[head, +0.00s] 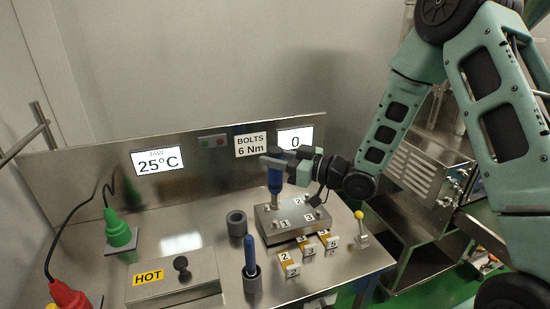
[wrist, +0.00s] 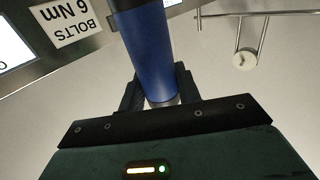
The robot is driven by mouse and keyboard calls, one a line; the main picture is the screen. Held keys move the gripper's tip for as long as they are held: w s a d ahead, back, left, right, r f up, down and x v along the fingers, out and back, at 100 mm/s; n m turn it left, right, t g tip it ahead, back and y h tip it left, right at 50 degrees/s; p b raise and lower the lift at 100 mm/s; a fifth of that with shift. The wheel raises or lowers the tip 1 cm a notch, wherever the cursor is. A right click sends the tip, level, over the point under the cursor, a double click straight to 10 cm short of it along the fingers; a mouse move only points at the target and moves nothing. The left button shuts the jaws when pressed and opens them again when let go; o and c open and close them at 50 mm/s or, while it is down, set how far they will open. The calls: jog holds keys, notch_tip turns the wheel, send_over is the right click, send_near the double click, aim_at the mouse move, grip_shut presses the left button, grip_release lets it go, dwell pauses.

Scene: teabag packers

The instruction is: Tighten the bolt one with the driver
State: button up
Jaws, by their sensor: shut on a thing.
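My gripper (head: 283,166) is shut on the blue driver (head: 275,181), which is upright. In the wrist view the driver's blue handle (wrist: 148,50) stands between the two fingers (wrist: 158,90). The driver's lower end is over the back left part of the metal block (head: 292,229), near the label 1. The block carries number labels and small bolts at its corners. The bolt under the driver is hidden, and I cannot tell whether the tip touches it. A sign (head: 251,144) reads "BOLTS 6 Nm", and the display (head: 295,138) beside it reads 0.
Numbered yellow-and-white pieces (head: 309,250) stand in front of the block, with a yellow-knobbed lever (head: 360,228) to their right. A grey cup (head: 236,223), a blue-handled tool in a holder (head: 251,262) and a HOT box (head: 174,281) are to the left. A display (head: 157,161) reads 25°C.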

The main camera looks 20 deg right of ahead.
aim_at(275, 182)
jog(key=shift+f+b, duration=2)
jog(key=shift+f, duration=0.4)
jog(key=shift+f+b, duration=1.25)
jog(key=shift+b, duration=0.1)
dwell(1.2)
jog(key=shift+r, duration=0.1)
